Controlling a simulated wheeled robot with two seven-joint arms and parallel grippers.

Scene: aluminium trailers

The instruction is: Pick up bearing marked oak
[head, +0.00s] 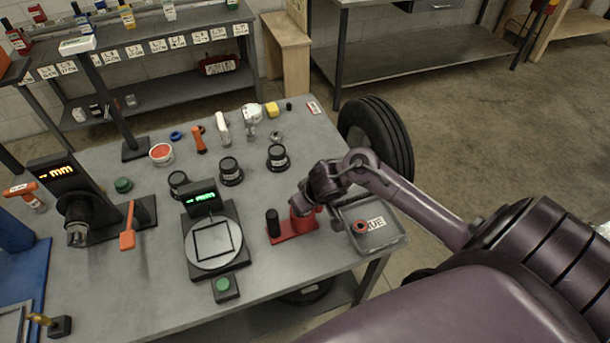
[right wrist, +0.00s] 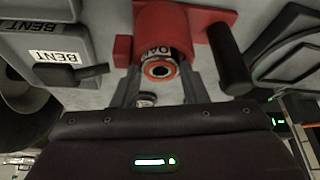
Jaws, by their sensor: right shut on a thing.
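In the right wrist view, the bearing (right wrist: 160,71) shows an orange-red ring around a dark and metal centre. A pale label beside it seems to read "OAK", partly hidden. My right gripper (right wrist: 160,88) is shut on the bearing, one finger on each side. The bearing is at the red fixture (right wrist: 122,50); I cannot tell whether it still touches it. In the head view my right gripper (head: 304,207) is over the red fixture (head: 292,233), and the bearing is hidden there. My left gripper is not in view.
A dark post (head: 272,222) stands on the fixture's left. A scale (head: 213,243) with a green display is further left. Black round pieces (head: 278,157) stand behind.

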